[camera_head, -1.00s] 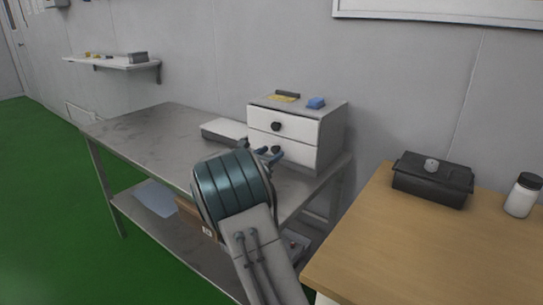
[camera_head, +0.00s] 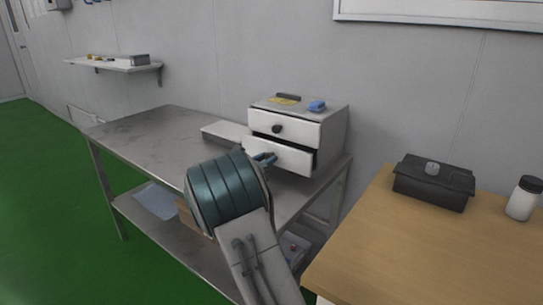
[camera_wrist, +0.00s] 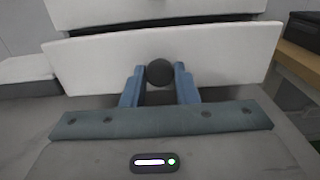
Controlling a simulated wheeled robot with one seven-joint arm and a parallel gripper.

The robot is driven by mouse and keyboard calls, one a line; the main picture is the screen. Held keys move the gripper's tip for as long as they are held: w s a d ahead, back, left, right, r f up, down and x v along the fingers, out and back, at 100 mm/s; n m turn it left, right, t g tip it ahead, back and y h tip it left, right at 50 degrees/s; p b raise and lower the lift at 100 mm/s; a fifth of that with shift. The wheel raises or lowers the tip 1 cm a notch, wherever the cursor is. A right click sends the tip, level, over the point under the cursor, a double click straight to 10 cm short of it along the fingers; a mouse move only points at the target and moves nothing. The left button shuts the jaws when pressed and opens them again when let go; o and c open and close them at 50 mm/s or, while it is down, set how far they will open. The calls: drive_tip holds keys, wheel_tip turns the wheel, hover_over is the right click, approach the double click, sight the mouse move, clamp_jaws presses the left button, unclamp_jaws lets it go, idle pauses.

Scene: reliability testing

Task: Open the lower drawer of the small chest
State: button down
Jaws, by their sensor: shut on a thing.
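The small white chest (camera_head: 331,142) has two drawers and stands on the grey metal bench. Its upper drawer (camera_head: 298,130) is closed, with a dark round knob (camera_head: 277,129). Its lower drawer (camera_head: 292,162) is pulled partly out, and a dark gap shows above its front and at its right side. My gripper (camera_wrist: 159,75) is shut on the dark round knob (camera_wrist: 160,71) of the lower drawer, one blue finger on each side. In the head view my gripper (camera_head: 264,159) is partly hidden by my own wrist.
A blue item (camera_head: 317,105) and a yellow item (camera_head: 285,100) lie on top of the chest. A flat pale box (camera_head: 225,131) lies left of it on the bench (camera_head: 150,135). A wooden table (camera_head: 430,255) with a black box (camera_head: 433,185) and a white jar (camera_head: 523,199) is at the right.

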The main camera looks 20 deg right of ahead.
drive_tip(key=p+v, duration=0.1)
drive_tip(key=v, duration=0.9)
drive_tip(key=shift+s+a+p, duration=0.3)
drive_tip(key=shift+p, duration=0.1)
drive_tip(key=c, duration=1.1)
unclamp_jaws()
drive_tip(key=shift+d, duration=0.1)
drive_tip(key=shift+c, duration=0.2)
drive_tip(key=p+v, duration=0.2)
drive_tip(key=v, duration=1.1)
drive_tip(key=shift+s+a, duration=0.15)
drive_tip(key=shift+a, duration=0.25)
